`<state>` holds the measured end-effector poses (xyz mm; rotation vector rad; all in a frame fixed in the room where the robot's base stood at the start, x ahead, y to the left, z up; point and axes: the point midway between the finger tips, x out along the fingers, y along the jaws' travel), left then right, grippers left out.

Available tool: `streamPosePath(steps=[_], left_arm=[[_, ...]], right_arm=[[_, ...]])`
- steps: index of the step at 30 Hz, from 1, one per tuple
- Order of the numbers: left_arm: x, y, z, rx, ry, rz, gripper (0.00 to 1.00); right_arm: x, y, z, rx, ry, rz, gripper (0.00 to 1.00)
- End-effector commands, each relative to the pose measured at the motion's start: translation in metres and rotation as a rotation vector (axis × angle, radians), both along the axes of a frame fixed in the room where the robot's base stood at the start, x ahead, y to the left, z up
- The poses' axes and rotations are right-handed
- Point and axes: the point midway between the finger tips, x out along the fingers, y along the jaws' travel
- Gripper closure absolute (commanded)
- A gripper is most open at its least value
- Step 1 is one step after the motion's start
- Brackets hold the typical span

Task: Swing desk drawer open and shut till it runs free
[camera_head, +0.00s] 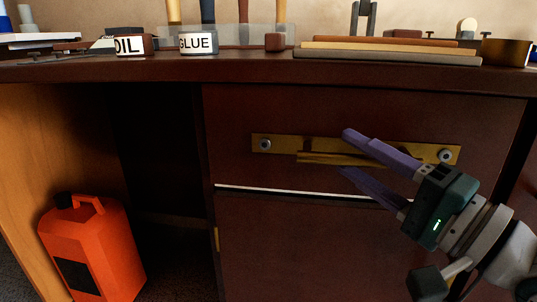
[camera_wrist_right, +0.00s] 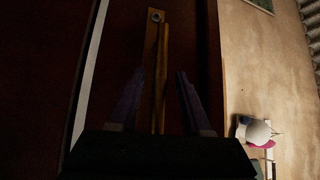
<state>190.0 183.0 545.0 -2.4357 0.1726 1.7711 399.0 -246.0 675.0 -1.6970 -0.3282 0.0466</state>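The desk drawer (camera_head: 300,111) is a dark reddish-brown front below the desk top. A brass handle (camera_head: 275,146) with a bar and a bolt at each end is fixed across it. A pale strip shows along the drawer's lower edge. My right gripper (camera_head: 343,154) is open in front of the handle's middle, one purple finger above the bar and one below it. In the right wrist view the brass bar (camera_wrist_right: 163,75) runs between the two spread fingers (camera_wrist_right: 160,75). Contact with the bar cannot be told. My left gripper is not in view.
The desk top (camera_head: 150,70) holds an OIL tin (camera_head: 130,45), a GLUE tin (camera_head: 198,43), stacked boards (camera_head: 390,52) and a brass cup (camera_head: 507,52). An orange canister (camera_head: 92,248) stands on the floor at left. A lower dark panel (camera_head: 300,250) sits beneath the drawer.

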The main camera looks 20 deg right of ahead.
Motion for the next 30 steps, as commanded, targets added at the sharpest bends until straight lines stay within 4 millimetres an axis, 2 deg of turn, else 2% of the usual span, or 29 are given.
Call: streamPosePath(steps=[2,12,30], left_arm=[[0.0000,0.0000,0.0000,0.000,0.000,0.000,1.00],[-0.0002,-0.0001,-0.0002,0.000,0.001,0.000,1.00],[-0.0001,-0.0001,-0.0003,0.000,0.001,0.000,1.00]], right_arm=[[-0.0002,-0.0001,-0.0001,0.000,0.000,0.000,0.62],[-0.0004,-0.0001,-0.0002,0.000,0.000,0.000,1.00],[-0.0004,-0.0001,-0.0001,-0.001,-0.001,0.000,1.00]])
